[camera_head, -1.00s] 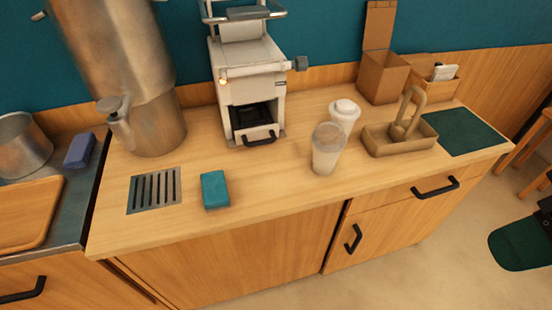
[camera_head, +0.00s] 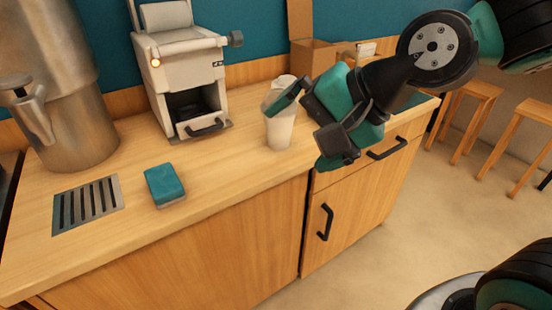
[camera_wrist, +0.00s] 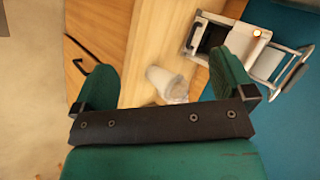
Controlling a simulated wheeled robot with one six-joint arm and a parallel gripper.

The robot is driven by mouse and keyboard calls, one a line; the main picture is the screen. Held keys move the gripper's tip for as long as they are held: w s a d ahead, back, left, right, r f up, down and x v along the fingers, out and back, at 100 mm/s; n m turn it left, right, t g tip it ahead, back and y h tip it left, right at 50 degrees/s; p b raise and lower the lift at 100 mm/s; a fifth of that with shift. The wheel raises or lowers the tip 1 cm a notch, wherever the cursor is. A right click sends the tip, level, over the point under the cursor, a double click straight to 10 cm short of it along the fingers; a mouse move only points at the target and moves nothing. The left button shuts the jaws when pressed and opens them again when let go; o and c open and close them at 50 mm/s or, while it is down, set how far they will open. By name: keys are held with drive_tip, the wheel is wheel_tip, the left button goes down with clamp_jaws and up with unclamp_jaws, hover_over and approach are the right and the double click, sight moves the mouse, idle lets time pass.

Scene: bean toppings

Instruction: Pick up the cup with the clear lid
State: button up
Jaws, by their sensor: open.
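The cup with the clear lid (camera_head: 279,132) stands upright on the wooden counter, its upper part partly covered by one of my fingers in the head view. In the wrist view the cup (camera_wrist: 160,77) shows between my two fingers, farther off. My gripper (camera_head: 299,137) is open and empty, just right of and in front of the cup. It also shows in the wrist view (camera_wrist: 165,65) with its fingers wide apart. I cannot tell whether a finger touches the cup.
A coffee machine (camera_head: 185,75) is behind to the left. A teal sponge (camera_head: 164,186) and a drain grate (camera_head: 88,205) lie left on the counter. A cardboard box (camera_head: 310,58) stands at the back.

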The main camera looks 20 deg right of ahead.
drive_tip(key=w+d+f+m+t+b, duration=0.4)
drive_tip(key=w+f+m+t+b, duration=0.3)
drive_tip(key=f+m+b, duration=0.55)
drive_tip(key=m+t+h+b, duration=0.2)
drive_tip(key=m+t, duration=0.2)
drive_tip(key=m, duration=0.8)
approach(288, 126)
drive_tip(key=p+x, duration=0.1)
drive_tip(key=x, duration=0.1)
drive_tip(key=p+x, duration=0.1)
drive_tip(key=x, duration=0.1)
drive_tip(key=p+x, duration=0.2)
drive_tip(key=shift+s+a+f, duration=0.1)
drive_tip(key=shift+a+f, duration=0.05)
drive_tip(key=shift+f, duration=0.15)
drive_tip(key=shift+w+a+f+p, duration=0.1)
drive_tip(key=shift+w+p, duration=0.25)
drive_tip(key=shift+w, duration=0.1)
drive_tip(key=shift+w+p, duration=0.25)
drive_tip(key=shift+p, duration=0.05)
drive_tip(key=w+p, duration=0.2)
drive_tip(key=w+a+r+p, duration=0.1)
drive_tip(key=w+p, duration=0.1)
drive_tip(key=shift+r, duration=0.1)
drive_tip(key=shift+w+f, duration=0.25)
